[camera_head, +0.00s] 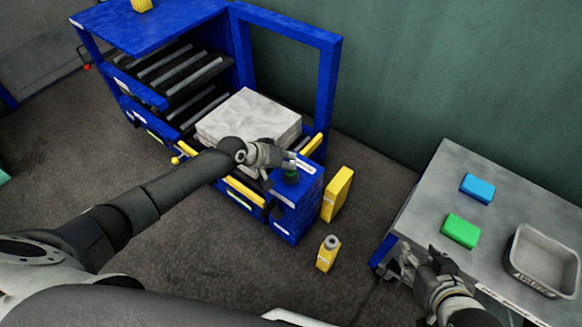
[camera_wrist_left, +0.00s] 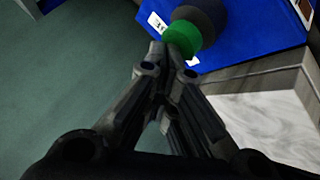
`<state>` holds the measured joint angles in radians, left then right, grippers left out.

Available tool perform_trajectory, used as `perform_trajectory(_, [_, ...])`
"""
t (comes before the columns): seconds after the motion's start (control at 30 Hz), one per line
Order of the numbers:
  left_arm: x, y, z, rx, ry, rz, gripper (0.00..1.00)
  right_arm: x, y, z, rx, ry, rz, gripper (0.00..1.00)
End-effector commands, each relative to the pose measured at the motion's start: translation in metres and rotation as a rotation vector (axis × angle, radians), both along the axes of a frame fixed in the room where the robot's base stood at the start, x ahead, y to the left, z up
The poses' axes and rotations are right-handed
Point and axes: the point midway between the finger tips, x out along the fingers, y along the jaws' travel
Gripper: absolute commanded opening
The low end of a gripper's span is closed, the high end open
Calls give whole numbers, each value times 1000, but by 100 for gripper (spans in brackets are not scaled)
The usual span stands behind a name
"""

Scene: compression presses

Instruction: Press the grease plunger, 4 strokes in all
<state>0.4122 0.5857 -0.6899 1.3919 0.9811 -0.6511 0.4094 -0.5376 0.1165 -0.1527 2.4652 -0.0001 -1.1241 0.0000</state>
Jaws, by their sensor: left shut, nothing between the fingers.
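The grease plunger shows as a green disc with a dark part on the blue housing (camera_head: 296,212) at the right end of the press. In the head view the plunger (camera_head: 290,179) is partly covered by my left gripper (camera_head: 288,162). In the left wrist view the plunger's green part (camera_wrist_left: 182,40) lies just beyond the left fingertips (camera_wrist_left: 170,62). The left gripper is shut and empty, at the plunger; I cannot tell whether it touches. My right gripper (camera_head: 428,258) is at the grey table's near left edge, its fingers apart, holding nothing visible.
A pale block (camera_head: 250,115) lies on the press rollers. A yellow box (camera_head: 337,194) and a yellow bottle (camera_head: 328,253) stand on the floor beside the housing. The grey table (camera_head: 440,185) holds a blue block (camera_head: 478,188), a green block (camera_head: 460,231) and a metal tray (camera_head: 548,238).

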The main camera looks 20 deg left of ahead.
Motion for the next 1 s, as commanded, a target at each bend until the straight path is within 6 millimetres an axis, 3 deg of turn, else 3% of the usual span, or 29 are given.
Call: perform_trajectory(1.0, [-2, 0, -6, 2, 6, -1, 0, 8, 3, 5, 10, -46, 4, 40])
